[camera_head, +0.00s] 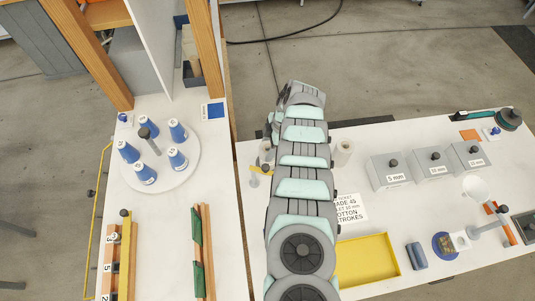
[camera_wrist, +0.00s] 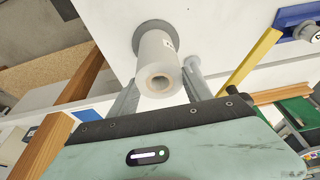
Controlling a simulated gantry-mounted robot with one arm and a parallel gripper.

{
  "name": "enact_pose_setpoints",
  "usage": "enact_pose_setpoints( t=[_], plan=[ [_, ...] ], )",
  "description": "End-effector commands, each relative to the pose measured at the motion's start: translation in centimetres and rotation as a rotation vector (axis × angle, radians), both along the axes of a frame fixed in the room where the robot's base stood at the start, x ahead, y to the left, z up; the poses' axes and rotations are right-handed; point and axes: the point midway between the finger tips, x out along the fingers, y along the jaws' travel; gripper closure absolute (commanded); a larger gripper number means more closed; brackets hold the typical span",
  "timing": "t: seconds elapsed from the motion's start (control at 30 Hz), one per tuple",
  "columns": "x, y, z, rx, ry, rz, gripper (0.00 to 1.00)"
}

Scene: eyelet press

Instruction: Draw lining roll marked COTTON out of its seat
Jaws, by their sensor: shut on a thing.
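A pale, whitish roll (camera_wrist: 158,62) with a brown core stands in a round grey seat (camera_wrist: 154,29) in the wrist view. A small label with dark marks shows on its side, too small to read. My gripper (camera_wrist: 160,82) has one finger on each side of the roll and is shut on it. The roll's lower end still meets the grey seat.
A printed ticket (camera_head: 350,209) with the word COTTON and a yellow tray (camera_head: 367,262) lie right of my arm. Several grey boxes marked in mm, one reading 5 mm (camera_head: 391,172), stand farther right. A turntable (camera_head: 187,176) with several blue spools is on the left table.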

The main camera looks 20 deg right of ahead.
Motion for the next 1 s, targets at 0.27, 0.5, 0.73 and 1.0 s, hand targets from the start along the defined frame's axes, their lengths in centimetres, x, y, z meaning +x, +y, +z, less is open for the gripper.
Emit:
enact_pose_setpoints(
  t=[0.27, 0.5, 0.73, 1.0],
  plan=[
    [0.01, -0.01, -0.01, 0.000, -0.001, 0.000, 0.85],
    [0.02, -0.01, 0.16, 0.000, -0.001, 0.000, 0.85],
    [0.05, -0.05, 0.54, -0.001, -0.002, -0.001, 0.85],
    [0.07, -0.06, 0.94, -0.002, -0.003, -0.001, 0.85]
  ],
)
